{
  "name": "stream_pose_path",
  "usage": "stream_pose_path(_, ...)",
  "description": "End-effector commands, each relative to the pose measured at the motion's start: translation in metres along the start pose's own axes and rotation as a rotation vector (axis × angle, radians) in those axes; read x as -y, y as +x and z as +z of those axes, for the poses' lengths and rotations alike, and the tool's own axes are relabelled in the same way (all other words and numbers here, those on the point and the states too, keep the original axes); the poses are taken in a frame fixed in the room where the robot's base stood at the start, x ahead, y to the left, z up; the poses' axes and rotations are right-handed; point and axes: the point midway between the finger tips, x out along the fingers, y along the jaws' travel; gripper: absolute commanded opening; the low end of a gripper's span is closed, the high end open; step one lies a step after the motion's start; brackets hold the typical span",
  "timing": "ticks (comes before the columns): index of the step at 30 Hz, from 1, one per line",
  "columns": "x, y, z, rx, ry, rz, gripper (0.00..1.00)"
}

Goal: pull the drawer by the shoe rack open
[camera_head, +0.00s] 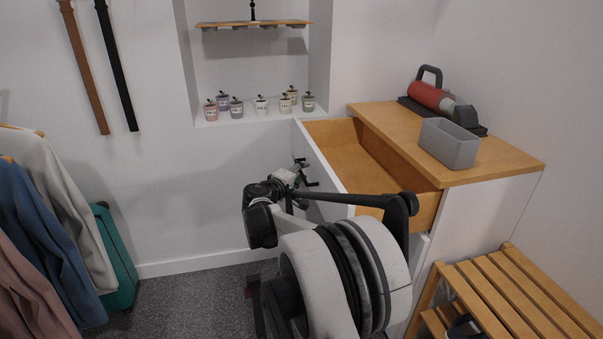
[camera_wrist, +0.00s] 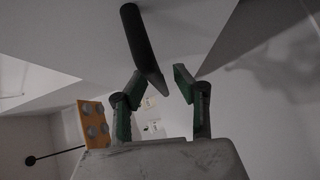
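The drawer (camera_head: 350,160) is pulled well out of the white cabinet with the wooden top (camera_head: 400,117). Its wooden inside looks empty, and its white front faces left. The slatted wooden shoe rack (camera_head: 500,290) stands beside the cabinet at the lower right. My gripper (camera_head: 308,175) is by the outer face of the drawer front. In the wrist view its two fingers (camera_wrist: 160,84) are apart, with a gap between the tips. A dark bar, seemingly the drawer handle (camera_wrist: 140,40), reaches down to the gap; I cannot tell whether it touches a finger.
A grey bin (camera_head: 449,145) and a red and grey device (camera_head: 435,98) stand on the cabinet top. Small potted plants (camera_head: 261,105) line the wall niche. Clothes (camera_head: 45,220) and a green suitcase (camera_head: 115,260) are at the left. Carpet (camera_head: 200,305) is clear between.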

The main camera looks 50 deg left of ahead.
Motion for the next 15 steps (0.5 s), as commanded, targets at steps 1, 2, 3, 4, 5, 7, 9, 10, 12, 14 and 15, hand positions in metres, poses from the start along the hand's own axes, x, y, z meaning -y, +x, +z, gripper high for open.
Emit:
stream_pose_path(1, 0.000, -0.001, 0.000, 0.000, 0.000, 0.000, 0.28)
stream_pose_path(2, 0.000, -0.002, 0.000, 0.000, 0.000, 0.000, 0.28)
stream_pose_path(3, 0.000, -0.004, 0.000, 0.000, 0.000, 0.000, 0.28)
stream_pose_path(4, 0.000, -0.006, 0.000, 0.000, 0.000, 0.000, 0.28)
stream_pose_path(5, 0.000, -0.009, 0.000, -0.001, 0.000, 0.000, 0.28)
stream_pose_path(7, 0.000, -0.018, -0.001, -0.002, 0.000, -0.001, 0.28)
stream_pose_path(9, 0.000, -0.030, -0.001, -0.002, 0.000, -0.001, 0.28)
stream_pose_path(10, 0.000, -0.036, -0.001, -0.002, 0.000, -0.001, 0.28)
stream_pose_path(12, 0.000, -0.051, -0.001, -0.003, 0.000, -0.001, 0.28)
stream_pose_path(14, 0.000, -0.063, -0.001, -0.003, 0.000, -0.001, 0.28)
stream_pose_path(15, 0.000, -0.071, -0.001, -0.002, 0.000, 0.000, 0.28)
